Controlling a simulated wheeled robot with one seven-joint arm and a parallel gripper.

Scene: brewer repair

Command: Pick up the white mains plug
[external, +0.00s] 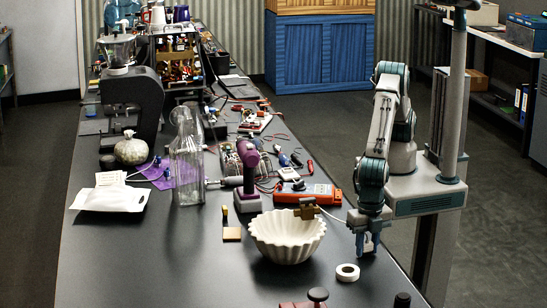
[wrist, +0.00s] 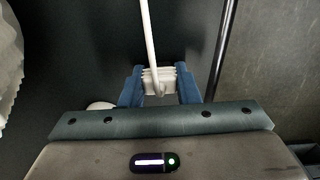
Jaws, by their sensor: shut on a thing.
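The white mains plug (wrist: 158,82) sits between the two blue fingers of my gripper (wrist: 160,88) in the wrist view. The fingers are shut on its ribbed body. A white cable (wrist: 148,35) runs from the plug up out of the wrist view. In the external view my gripper (external: 367,246) points down near the right edge of the bench, beside the white fluted bowl (external: 287,240). The plug itself cannot be made out there. I cannot tell whether it touches the bench.
A white tape roll (external: 347,272) lies just in front of my gripper. An orange meter (external: 307,193), a purple-handled tool (external: 247,180) and a glass bottle (external: 187,165) stand further left. The bench edge is close on the right. Bare bench (external: 150,260) lies at front left.

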